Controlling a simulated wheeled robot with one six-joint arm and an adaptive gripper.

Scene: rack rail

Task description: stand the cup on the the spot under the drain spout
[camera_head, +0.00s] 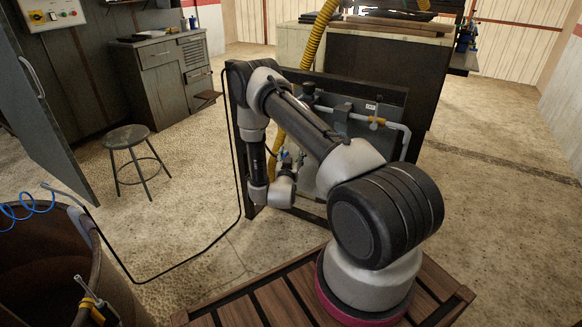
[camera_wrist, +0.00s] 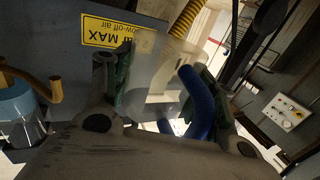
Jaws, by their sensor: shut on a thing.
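In the wrist view my gripper (camera_wrist: 164,82) has its two greenish finger pads on either side of a pale, see-through thing, which I take to be the cup (camera_wrist: 158,88). A thick blue curved piece (camera_wrist: 197,105) shows beside the right finger; I cannot tell whether it is the cup's handle. A brass-coloured bent pipe (camera_wrist: 50,90), possibly the drain spout, is at the left, apart from the gripper. In the head view my arm reaches down in front of the pipe panel (camera_head: 345,128) and largely hides the gripper and cup. The spot under the spout cannot be made out.
A yellow label (camera_wrist: 114,35) marks the panel face close ahead. A blue-banded cylinder (camera_wrist: 20,105) stands at the left of the wrist view. In the head view, a yellow hose (camera_head: 316,42) hangs behind the panel, and a stool (camera_head: 126,137) stands left on open floor.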

